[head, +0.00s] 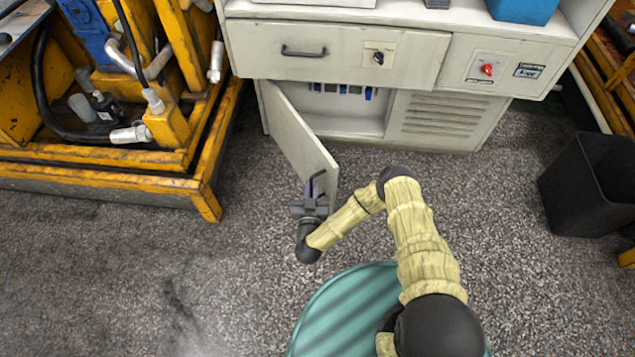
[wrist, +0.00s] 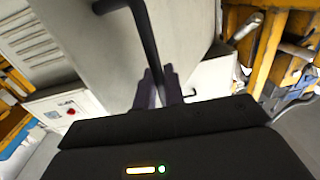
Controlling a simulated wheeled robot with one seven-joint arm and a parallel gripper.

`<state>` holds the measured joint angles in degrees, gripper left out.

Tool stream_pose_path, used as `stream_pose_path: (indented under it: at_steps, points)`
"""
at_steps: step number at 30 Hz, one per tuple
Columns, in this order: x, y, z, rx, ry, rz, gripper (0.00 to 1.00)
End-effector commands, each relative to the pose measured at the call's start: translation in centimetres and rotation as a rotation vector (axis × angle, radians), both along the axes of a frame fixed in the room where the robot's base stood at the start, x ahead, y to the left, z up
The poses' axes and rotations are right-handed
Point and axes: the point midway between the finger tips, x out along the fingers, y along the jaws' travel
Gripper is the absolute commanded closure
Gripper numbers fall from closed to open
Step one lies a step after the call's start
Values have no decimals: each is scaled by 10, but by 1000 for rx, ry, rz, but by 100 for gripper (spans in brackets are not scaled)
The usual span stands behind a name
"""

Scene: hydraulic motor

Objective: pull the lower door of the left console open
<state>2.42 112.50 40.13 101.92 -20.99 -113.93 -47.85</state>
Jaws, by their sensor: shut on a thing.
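The left console's lower door (head: 297,136) is a pale panel that stands swung out from the cabinet, hinged at the left side of the opening. Its inside compartment (head: 345,106) shows in the head view. My gripper (head: 315,190) is at the free edge of the door. In the wrist view the dark fingers (wrist: 158,88) are closed around the dark bar handle (wrist: 146,45) on the door's face (wrist: 95,40). The exact contact is partly hidden by the gripper body.
A console drawer (head: 335,53) with a handle is above the opening. A vented panel (head: 440,118) is to its right. A yellow machine frame (head: 190,165) stands at left, close to the door. A black bin (head: 590,185) is at right. Open floor (head: 200,270) lies in front.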

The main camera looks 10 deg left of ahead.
Motion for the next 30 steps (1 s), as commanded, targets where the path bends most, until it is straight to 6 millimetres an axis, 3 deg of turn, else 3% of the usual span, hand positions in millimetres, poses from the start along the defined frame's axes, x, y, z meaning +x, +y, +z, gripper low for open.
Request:
stream_pose_path:
  at_steps: [11,12,14,23,30]
  points:
    - [1,1,1,0,-4,-3,100]
    - [1,1,1,0,-4,-3,87]
    - [1,1,1,0,-5,-3,76]
    - [0,0,1,1,-2,-4,75]
    - [1,1,25,1,-3,-2,75]
